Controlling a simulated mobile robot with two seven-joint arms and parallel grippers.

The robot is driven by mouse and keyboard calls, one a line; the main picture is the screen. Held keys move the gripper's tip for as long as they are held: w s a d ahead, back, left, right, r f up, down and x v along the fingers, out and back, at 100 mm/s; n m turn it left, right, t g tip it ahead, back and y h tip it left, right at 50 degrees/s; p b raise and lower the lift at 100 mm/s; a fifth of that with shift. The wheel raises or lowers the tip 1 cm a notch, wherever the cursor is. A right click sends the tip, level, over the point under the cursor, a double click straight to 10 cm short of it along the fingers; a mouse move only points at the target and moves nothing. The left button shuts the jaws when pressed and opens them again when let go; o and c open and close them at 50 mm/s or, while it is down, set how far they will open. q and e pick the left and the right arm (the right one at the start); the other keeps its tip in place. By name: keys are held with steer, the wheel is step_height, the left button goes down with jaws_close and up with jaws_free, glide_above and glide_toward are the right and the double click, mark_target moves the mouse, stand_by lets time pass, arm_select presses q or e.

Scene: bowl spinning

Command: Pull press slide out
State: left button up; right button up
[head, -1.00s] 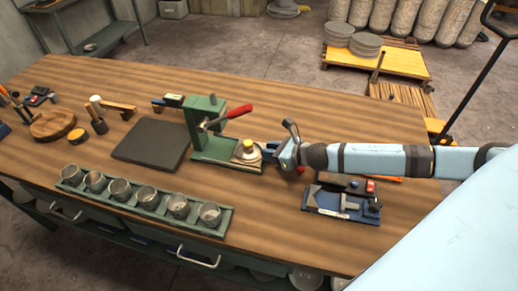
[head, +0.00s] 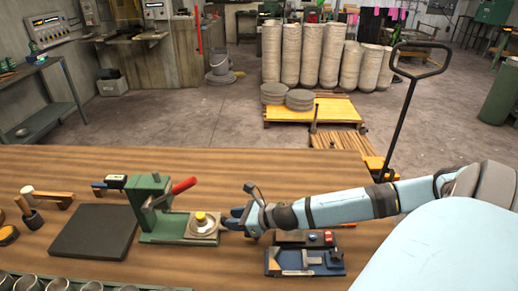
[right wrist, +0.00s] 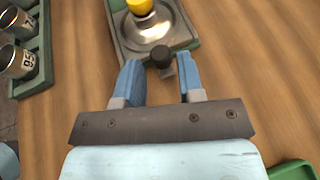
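The green press (head: 152,208) with a red lever (head: 184,185) stands on the wooden table. Its slide (head: 203,226), a plate bearing a round metal dish and a yellow piece (head: 201,217), lies at the right end of the press base. In the right wrist view the slide (right wrist: 182,38) has a black knob (right wrist: 161,56) on its near edge. My right gripper (head: 233,217) is at that end of the slide. Its blue fingers (right wrist: 157,72) are open, one to each side of the knob, with gaps visible. My left gripper is out of view.
A dark mat (head: 94,231) lies left of the press. A blue fixture (head: 305,262) sits right of the slide, near my right arm. Metal cups (right wrist: 18,62) stand in a green rack (right wrist: 43,50).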

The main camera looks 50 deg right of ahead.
steer(key=b+v, duration=0.1)
steer(key=v, duration=0.6)
steer(key=shift+s, duration=0.1)
steer(key=shift+v, duration=1.3)
